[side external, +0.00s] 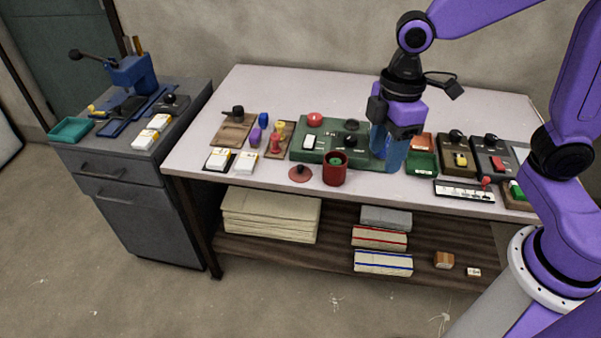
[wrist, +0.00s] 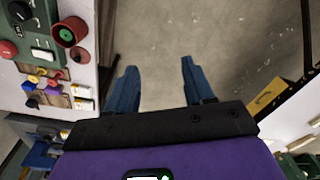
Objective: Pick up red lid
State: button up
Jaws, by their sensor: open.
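The red lid (side external: 300,173) is a flat reddish disc with a dark knob, lying on the table near its front edge. It stands just left of a red pot (side external: 335,174) with green inside. In the wrist view the lid (wrist: 79,54) is small at upper left, beside the pot (wrist: 70,32). My gripper (side external: 387,158) points down over the table, to the right of the pot and apart from the lid. In the wrist view its two blue fingers (wrist: 160,80) are spread, with nothing between them but floor behind.
A green board (side external: 299,151) with a red knob and switches lies behind the pot. Several blocks and cards stand left of the lid. More boxes with knobs (side external: 457,151) fill the table's right side. A grey cabinet (side external: 130,190) is at left. Bare table lies left of the cards.

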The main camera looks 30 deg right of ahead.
jog(key=w+a+f, duration=0.1)
jog(key=w+a, duration=0.1)
jog(key=w, duration=0.7)
jog(key=n+y, duration=0.1)
jog(key=n, duration=0.3)
send_over(301, 166)
jog(key=d, duration=0.2)
notch_tip(301, 166, down, 10)
jog(key=f, duration=0.5)
jog(key=a+f, duration=0.1)
jog(key=f, duration=0.5)
jog(key=a+f, duration=0.1)
jog(key=f, duration=0.4)
jog(key=shift+f, duration=0.25)
grip_shut()
